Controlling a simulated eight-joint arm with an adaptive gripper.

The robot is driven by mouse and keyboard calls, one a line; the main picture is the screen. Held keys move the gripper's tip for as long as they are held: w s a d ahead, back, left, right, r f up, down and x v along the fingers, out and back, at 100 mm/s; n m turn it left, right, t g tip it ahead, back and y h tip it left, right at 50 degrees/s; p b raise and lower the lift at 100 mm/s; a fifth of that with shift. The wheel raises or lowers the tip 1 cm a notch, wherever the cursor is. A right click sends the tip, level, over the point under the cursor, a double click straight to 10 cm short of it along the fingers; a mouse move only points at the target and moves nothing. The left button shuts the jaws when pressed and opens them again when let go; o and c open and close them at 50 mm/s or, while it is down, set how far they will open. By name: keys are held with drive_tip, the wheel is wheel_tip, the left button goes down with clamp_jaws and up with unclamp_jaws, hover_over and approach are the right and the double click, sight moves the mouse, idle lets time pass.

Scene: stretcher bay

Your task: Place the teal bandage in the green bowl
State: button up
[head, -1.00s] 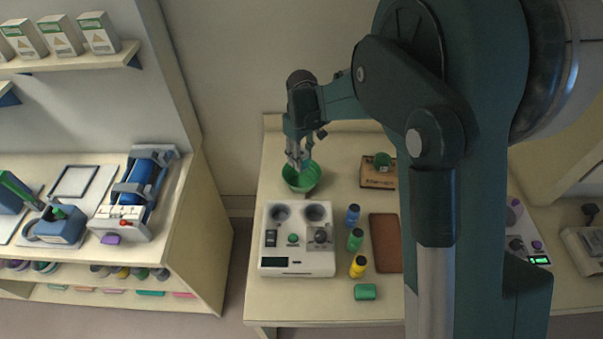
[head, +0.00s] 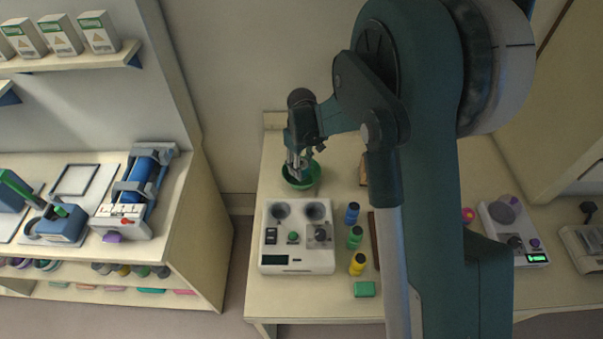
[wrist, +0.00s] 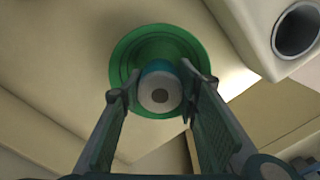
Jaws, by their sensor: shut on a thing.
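The green bowl (head: 312,186) stands on the table behind the white two-well device. My gripper (head: 297,168) is over the bowl in the head view. In the wrist view my gripper (wrist: 157,103) is shut on the teal bandage (wrist: 160,88), a roll with a pale end and a dark core. The green bowl (wrist: 127,62) lies beyond the roll, and the roll's far end overlaps the bowl's inside. I cannot tell whether the roll touches the bowl. In the head view the roll is hidden by the gripper.
The white device (head: 297,245) is just in front of the bowl. Blue (head: 352,213), green (head: 355,237) and yellow (head: 357,263) bottles stand right of it, with a green block-like item (head: 365,289) in front. A scale (head: 515,230) is at right. My arm hides part of the table.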

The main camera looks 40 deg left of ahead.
sight(302, 163)
drive_tip(key=shift+f, duration=1.8)
drive_tip(key=shift+f, duration=0.2)
drive_tip(key=o, duration=0.6)
drive_tip(key=shift+r, duration=0.15)
drive_tip(key=shift+r+b, duration=0.6)
drive_tip(key=shift+r, duration=5.45)
